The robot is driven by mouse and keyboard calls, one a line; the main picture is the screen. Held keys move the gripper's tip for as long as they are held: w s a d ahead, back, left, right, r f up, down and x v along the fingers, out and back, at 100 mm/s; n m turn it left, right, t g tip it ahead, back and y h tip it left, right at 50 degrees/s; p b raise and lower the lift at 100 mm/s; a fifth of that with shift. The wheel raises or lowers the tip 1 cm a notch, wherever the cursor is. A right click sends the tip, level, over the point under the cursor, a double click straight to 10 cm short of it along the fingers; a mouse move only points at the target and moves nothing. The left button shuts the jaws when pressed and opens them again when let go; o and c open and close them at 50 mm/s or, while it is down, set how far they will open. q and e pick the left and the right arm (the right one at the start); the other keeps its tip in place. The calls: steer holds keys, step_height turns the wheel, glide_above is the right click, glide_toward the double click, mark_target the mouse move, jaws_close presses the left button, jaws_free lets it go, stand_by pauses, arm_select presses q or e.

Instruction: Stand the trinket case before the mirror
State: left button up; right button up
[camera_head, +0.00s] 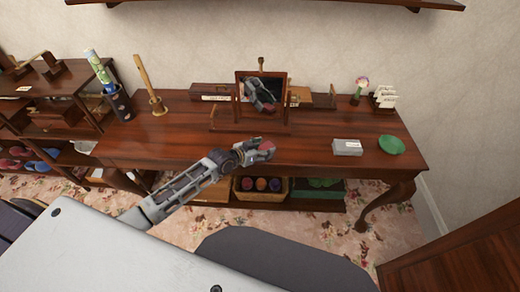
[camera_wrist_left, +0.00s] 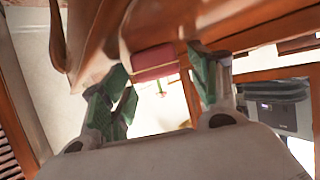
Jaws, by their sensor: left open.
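The mirror (camera_head: 262,96) stands upright in a wooden frame at the back middle of the table, and its glass reflects my arm. A small dull-red case with a gold line (camera_wrist_left: 154,62), which I take for the trinket case, lies between the fingertips in the left wrist view. In the head view a bit of it (camera_head: 267,146) shows at the tip of my left gripper (camera_head: 258,150), in front of the mirror. The left gripper is open, its green-padded fingers (camera_wrist_left: 160,88) on either side of the case; contact cannot be told. My right gripper is out of view.
The wooden table (camera_head: 310,140) has clear room right of the mirror. A grey box (camera_head: 347,147) and a green bowl (camera_head: 391,145) sit at its right. A basket (camera_head: 260,191) is on the lower shelf.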

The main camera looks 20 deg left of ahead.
arm_select(q)
steer(key=shift+s+r, duration=0.1)
steer(key=shift+r, duration=0.05)
steer(key=v, duration=1.2)
steer(key=shift+p, duration=0.4)
stand_by(0.4)
